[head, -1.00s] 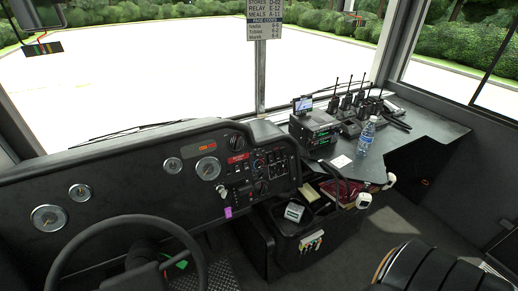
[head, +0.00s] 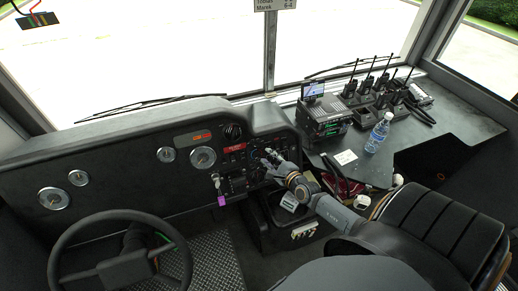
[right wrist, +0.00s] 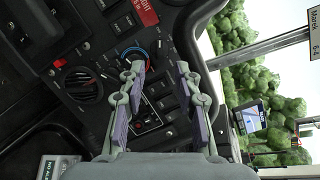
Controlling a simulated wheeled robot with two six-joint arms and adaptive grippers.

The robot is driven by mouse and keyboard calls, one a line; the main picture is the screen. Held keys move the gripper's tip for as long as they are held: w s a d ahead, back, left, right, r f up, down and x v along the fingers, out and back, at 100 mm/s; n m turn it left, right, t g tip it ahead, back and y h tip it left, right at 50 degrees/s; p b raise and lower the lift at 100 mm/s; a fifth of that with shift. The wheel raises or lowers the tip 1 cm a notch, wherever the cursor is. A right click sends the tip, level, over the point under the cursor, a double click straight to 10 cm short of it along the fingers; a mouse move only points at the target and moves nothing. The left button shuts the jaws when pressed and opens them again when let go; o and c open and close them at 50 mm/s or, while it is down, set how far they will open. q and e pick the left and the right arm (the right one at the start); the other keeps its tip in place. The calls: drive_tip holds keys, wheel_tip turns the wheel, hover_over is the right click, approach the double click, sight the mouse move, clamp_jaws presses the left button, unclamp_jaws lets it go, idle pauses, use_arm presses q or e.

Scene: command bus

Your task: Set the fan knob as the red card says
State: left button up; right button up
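My right gripper (head: 271,158) is in front of the dash's control panel. In the right wrist view its two fingers (right wrist: 157,70) are apart, with nothing between them. A knob with a blue and red ring (right wrist: 135,54) is just beyond the left fingertip, which overlaps its edge; I cannot tell whether they touch. A larger black ridged knob (right wrist: 82,85) with white marks around it is left of the fingers. I cannot read which is the fan knob. A red card (head: 250,153) with white lettering is on the panel, cut off in the wrist view (right wrist: 146,11). My left gripper is not in view.
Rows of switches (right wrist: 165,103) lie behind and between the fingers. The steering wheel (head: 120,265) is at left. A radio set (head: 325,118), handheld radios (head: 368,88) and a water bottle (head: 379,133) stand on the right counter. A padded seat (head: 425,225) is at lower right.

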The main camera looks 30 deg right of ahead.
sight(257, 147)
drive_tip(key=b+x, duration=0.1)
drive_tip(key=x, duration=0.1)
drive_tip(key=b+x, duration=0.1)
drive_tip(key=x, duration=0.1)
drive_tip(key=b+x, duration=0.1)
drive_tip(key=x, duration=0.2)
drive_tip(key=shift+d+f, duration=0.1)
drive_tip(key=shift+f, duration=0.25)
drive_tip(key=shift+w+r, duration=0.1)
drive_tip(key=shift+w, duration=0.35)
drive_tip(key=shift+c, duration=0.3)
clamp_jaws()
